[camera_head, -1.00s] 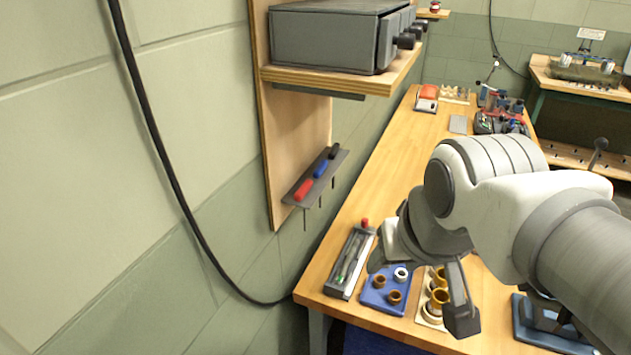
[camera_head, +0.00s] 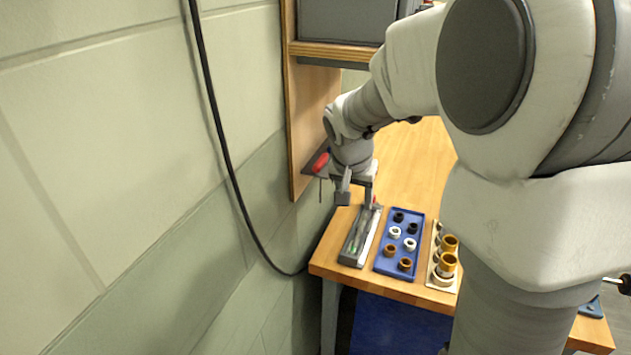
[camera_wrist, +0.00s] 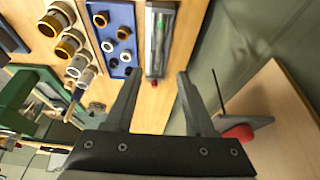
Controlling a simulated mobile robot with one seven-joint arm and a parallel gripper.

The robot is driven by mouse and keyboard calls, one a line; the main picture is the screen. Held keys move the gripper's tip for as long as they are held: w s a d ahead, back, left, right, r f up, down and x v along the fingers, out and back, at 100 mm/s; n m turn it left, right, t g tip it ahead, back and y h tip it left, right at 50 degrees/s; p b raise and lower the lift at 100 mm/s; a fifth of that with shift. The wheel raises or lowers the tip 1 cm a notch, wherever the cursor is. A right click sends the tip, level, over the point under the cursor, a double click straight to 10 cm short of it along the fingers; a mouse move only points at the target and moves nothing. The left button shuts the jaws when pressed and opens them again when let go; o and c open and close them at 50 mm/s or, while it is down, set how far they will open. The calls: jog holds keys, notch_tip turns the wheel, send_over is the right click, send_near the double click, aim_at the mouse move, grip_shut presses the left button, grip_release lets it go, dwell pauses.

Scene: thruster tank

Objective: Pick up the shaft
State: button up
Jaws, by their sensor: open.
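A narrow grey tray (camera_head: 348,258) lies along the left edge of the bench, near its front corner. Slim items lie lengthwise in it, a grey rod that looks like the shaft (camera_head: 363,229) and something green. I cannot tell their exact shapes. The tray also shows at the top of the wrist view (camera_wrist: 150,65). My gripper (camera_head: 356,194) is open above the tray's far end, its fingers pointing down. In the wrist view my gripper (camera_wrist: 158,78) has nothing between its fingers, and the tray's end lies beyond them.
A blue tray (camera_head: 419,222) of black, white and brown rings stands right of the grey tray. A pale rack (camera_head: 434,280) with brass-coloured parts is further right. A wooden shelf panel (camera_head: 300,120) and a red-handled tool (camera_head: 321,163) are close left of my gripper.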

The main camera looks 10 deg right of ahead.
jog(key=b, duration=0.1)
send_over(359, 233)
jog(key=s+a, duration=0.2)
jog(key=s, duration=0.1)
jog(key=f, duration=1.1)
jog(key=shift+w+f, duration=0.2)
jog(key=shift+f, duration=0.05)
jog(key=x, duration=0.4)
jog(key=shift+w+d+f, duration=0.25)
jog(key=shift+f, duration=0.05)
grip_shut()
